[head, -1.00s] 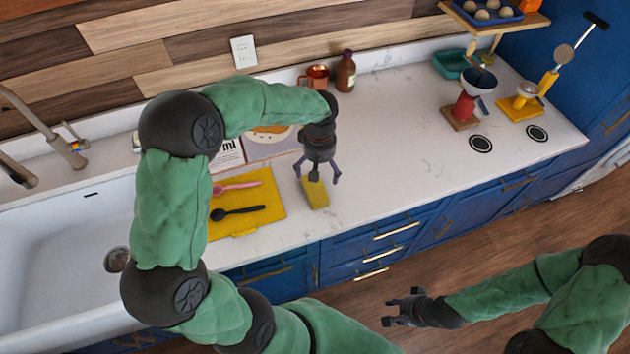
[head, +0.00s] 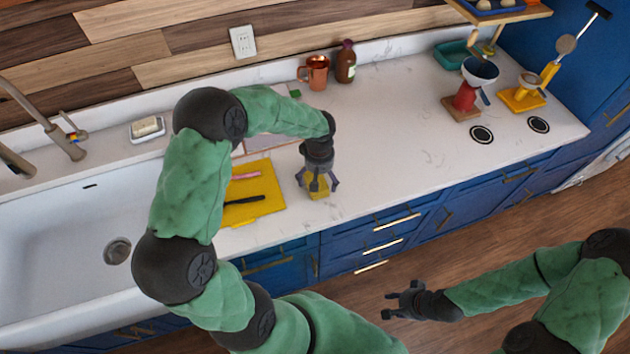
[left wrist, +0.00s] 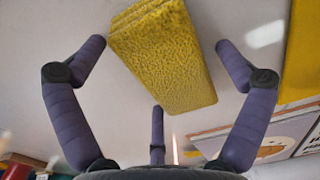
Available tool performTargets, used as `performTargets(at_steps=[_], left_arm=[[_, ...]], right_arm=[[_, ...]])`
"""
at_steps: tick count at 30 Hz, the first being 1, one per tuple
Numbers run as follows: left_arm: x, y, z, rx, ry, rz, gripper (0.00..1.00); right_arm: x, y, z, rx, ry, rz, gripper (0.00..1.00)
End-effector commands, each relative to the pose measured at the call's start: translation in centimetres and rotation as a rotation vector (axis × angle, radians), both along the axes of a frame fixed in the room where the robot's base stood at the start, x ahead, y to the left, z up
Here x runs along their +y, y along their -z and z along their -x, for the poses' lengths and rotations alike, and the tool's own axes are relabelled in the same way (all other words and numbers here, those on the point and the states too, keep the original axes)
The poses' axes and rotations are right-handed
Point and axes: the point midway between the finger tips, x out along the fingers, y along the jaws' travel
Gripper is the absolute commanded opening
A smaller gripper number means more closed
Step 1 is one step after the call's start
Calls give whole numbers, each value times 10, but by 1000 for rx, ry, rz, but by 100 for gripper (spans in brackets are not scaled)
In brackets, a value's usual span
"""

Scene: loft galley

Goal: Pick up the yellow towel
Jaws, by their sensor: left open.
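The yellow towel (head: 318,192) lies folded on the white counter near its front edge, right of a yellow mat. In the left wrist view the folded towel (left wrist: 163,58) shows its fluffy top between the spread fingers. My left gripper (head: 318,184) is directly above the towel, pointing down, and hides part of it. In the left wrist view my left gripper (left wrist: 160,75) is open, with no finger visibly closed on the towel. My right gripper (head: 392,300) is away from the counter, over the wooden floor, with its fingers apart and empty.
The yellow mat (head: 250,212) holds a black utensil (head: 243,200) and a pink one. A copper mug (head: 314,72) and a brown bottle (head: 345,62) stand by the wall. The sink (head: 60,240) is at left. The counter right of the towel is clear.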

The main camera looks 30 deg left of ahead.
Motion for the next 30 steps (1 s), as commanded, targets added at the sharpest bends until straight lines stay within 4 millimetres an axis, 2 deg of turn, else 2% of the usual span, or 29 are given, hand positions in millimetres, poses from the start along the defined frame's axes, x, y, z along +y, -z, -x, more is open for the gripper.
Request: performTargets(at_steps=[3, 4, 9, 10, 23, 30], left_arm=[[0, -1, 0, -1, 0, -1, 100], [0, -1, 0, -1, 0, -1, 97], [0, -1, 0, 0, 0, 0, 49], [0, -1, 0, 0, 0, 0, 46], [0, -4, 0, 0, 0, 0, 46], [1, -28, -1, -3, 0, -2, 46]], right_arm=[[0, 0, 0, 0, 0, 0, 40], [0, 0, 0, 0, 0, 0, 40], [0, 0, 0, 0, 0, 0, 40], [0, 0, 0, 0, 0, 0, 40], [0, -1, 0, 0, 0, 0, 40], [0, -5, 0, 0, 0, 0, 40]])
